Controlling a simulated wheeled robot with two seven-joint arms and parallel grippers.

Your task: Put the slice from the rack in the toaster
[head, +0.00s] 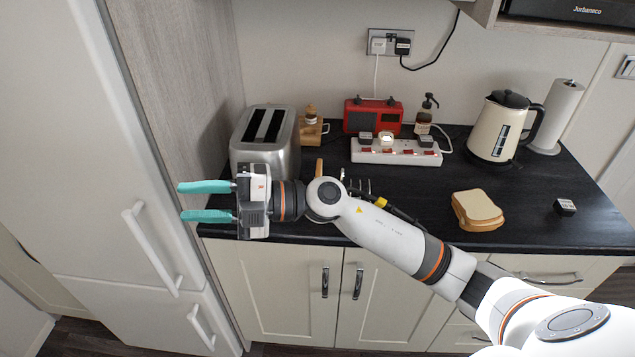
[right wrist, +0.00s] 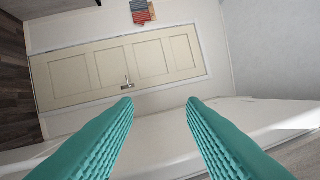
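The silver toaster (head: 290,150) stands at the left end of the black counter, its two top slots dark and with no bread showing. Thin metal wires of what looks like the rack (head: 362,185) show just behind my right forearm. The rest of it is hidden, and I cannot see a slice in it. My right gripper (head: 182,201) points left in front of the toaster and the counter's front edge. Its teal fingers are apart with nothing between them, as the right wrist view (right wrist: 159,101) also shows. My left gripper is not in view.
Stacked bread slices (head: 477,210) lie on the counter at right, beside a small dark box (head: 565,206). A red radio (head: 373,116), power strip (head: 397,153), cream kettle (head: 503,128) and paper roll (head: 557,115) stand behind. A tall fridge (head: 110,180) bounds the left.

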